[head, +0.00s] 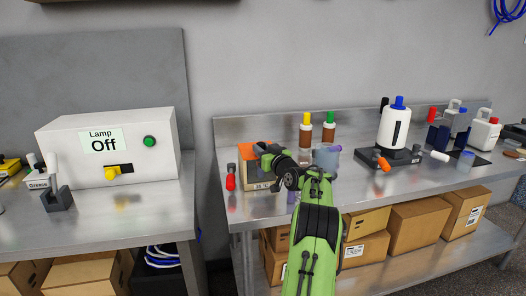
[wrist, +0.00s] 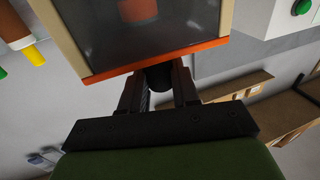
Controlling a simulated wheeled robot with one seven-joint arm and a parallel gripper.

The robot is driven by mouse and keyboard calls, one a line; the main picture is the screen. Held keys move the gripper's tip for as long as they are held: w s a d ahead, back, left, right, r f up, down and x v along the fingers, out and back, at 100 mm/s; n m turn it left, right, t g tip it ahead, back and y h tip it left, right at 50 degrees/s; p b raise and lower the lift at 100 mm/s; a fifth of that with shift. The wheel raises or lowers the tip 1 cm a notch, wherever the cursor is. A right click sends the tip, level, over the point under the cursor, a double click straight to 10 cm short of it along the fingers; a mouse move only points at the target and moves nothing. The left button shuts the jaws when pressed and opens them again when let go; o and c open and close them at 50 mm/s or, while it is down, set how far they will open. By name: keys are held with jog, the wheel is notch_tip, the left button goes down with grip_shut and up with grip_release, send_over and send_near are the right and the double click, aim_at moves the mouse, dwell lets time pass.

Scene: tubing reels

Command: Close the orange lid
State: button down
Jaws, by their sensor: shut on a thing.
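The orange lid (head: 249,150) is at the top of a small beige box (head: 247,175) with a display on its front, at the left end of the right bench. In the wrist view the lid's orange edge (wrist: 195,52) runs along the box's dark window (wrist: 100,40). My gripper (wrist: 158,82) is shut on a dark knob (wrist: 158,76) at this edge. In the head view my gripper (head: 272,158) covers the lid's right part and some of the box. I cannot tell how far the lid is tilted.
A red-topped bottle (head: 231,178) stands just left of the box. Two brown bottles (head: 306,130) stand behind, and a translucent cup (head: 326,157) stands to the right. A white lamp box (head: 110,150) sits on the left bench, across a gap.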

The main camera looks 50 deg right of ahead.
jog(key=shift+f, duration=0.1)
jog(key=c, duration=0.8)
grip_release()
jog(key=shift+s, duration=0.15)
jog(key=b+v, duration=0.1)
jog(key=v, duration=1.4)
jog(key=shift+s+a+b, duration=0.15)
jog(key=shift+s+b, duration=0.05)
jog(key=shift+b, duration=0.1)
